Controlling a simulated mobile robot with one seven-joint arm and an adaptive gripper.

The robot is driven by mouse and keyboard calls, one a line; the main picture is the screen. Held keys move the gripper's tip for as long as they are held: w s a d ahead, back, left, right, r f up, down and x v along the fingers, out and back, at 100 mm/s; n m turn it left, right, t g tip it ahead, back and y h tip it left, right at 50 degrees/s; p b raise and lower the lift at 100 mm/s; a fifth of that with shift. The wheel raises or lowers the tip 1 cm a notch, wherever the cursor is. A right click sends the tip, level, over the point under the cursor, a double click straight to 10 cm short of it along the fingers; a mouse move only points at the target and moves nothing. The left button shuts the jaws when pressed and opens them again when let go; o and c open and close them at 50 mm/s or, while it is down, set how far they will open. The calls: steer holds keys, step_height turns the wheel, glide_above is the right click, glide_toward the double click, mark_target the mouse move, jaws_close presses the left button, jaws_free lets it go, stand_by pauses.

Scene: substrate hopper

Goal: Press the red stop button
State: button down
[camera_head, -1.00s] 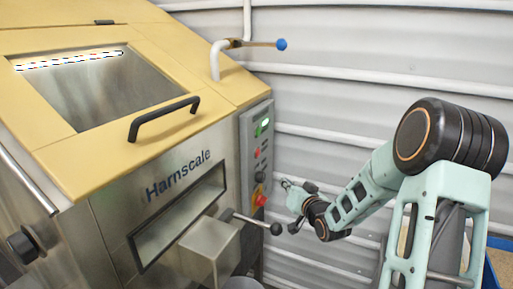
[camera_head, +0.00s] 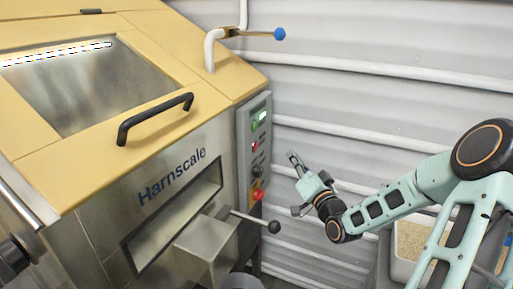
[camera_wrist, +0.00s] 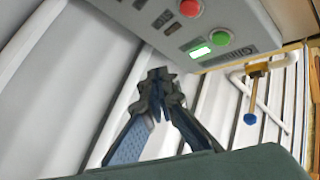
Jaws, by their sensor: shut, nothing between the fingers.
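The red stop button (camera_head: 255,147) sits on the grey control panel (camera_head: 242,150) on the right side of the hopper, below a lit green area. In the wrist view, a red button (camera_wrist: 190,8) is at the top, beside a green button (camera_wrist: 221,38) and a lit display (camera_wrist: 200,52).
A black-ended lever (camera_head: 273,227) sticks out below my gripper. A blue-tipped valve handle (camera_head: 279,34) is above. A container of grains (camera_head: 408,240) stands at right. Ribbed wall lies behind.

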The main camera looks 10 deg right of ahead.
mark_target(256, 147)
steer(key=w+a+b, duration=0.1)
steer(key=w+a, duration=0.4)
steer(key=a, duration=0.2)
stand_by(0.4)
steer(key=shift+w+a, duration=0.1)
steer(key=shift+a, duration=0.05)
stand_by(1.2)
steer(key=shift+w+a, duration=0.2)
steer(key=shift+a, duration=0.05)
steer(key=shift+w+a+b, duration=0.25)
steer(key=shift+a+b, duration=0.15)
steer(key=shift+b, duration=0.05)
stand_by(0.6)
steer(key=shift+s+d, duration=0.1)
steer(key=shift+d, duration=0.05)
steer(key=shift+s+d, duration=0.4)
steer(key=shift+d, duration=0.15)
